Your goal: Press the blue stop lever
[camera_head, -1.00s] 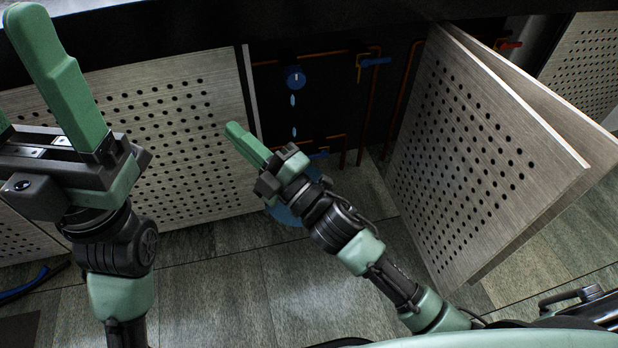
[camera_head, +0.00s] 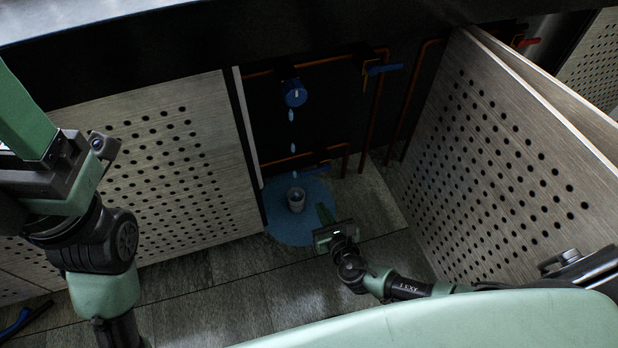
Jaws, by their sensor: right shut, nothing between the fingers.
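A blue lever (camera_head: 383,69) sits on the upper copper pipe at the back of the open cabinet.
The open perforated door (camera_head: 490,180) bounds the right side, a perforated panel (camera_head: 150,170) the left. A red lever (camera_head: 529,42) is farther right.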

